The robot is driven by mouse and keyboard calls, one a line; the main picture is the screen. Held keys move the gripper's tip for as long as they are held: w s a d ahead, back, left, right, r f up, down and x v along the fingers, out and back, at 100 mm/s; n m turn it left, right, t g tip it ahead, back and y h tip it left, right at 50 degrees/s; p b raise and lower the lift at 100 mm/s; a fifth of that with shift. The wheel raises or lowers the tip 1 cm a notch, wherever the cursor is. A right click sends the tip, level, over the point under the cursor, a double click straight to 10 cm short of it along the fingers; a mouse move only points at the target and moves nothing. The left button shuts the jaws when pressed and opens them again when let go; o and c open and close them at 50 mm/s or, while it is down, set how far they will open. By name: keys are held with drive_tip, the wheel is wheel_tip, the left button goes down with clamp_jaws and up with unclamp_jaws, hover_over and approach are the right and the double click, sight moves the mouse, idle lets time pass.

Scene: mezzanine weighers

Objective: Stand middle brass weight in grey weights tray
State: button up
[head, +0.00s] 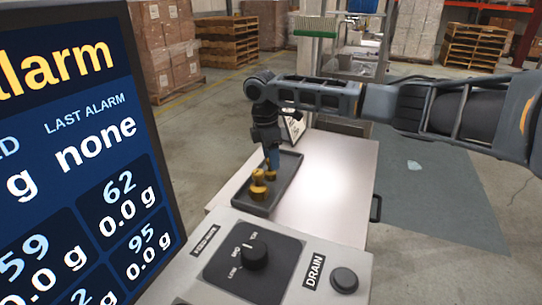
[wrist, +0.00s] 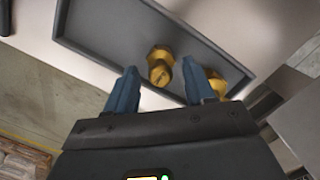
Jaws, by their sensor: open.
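The grey weights tray (head: 287,182) lies on the pale bench top, and its floor also shows in the wrist view (wrist: 100,28). Two brass weights are in it. The nearer brass weight (head: 258,187) looks upright with its knob up. The other brass weight (head: 270,174) is partly hidden. I cannot tell which is the middle one by size. My gripper (head: 272,160) points down over the tray, open, its blue fingers apart. In the wrist view one brass weight (wrist: 160,66) appears between the fingertips (wrist: 161,82); another (wrist: 232,78) is partly behind the right finger.
A large alarm screen (head: 80,150) stands at the left. A control box (head: 285,262) with a black knob and DRAIN button is in front. A small white sign (head: 293,127) stands behind the tray. The bench top (head: 335,175) right of the tray is clear.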

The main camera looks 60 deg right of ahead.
sight(267, 160)
wheel_tip(267, 160, up, 12)
drive_tip(key=a+b, duration=0.1)
drive_tip(key=shift+w, duration=0.45)
drive_tip(key=shift+s, duration=0.1)
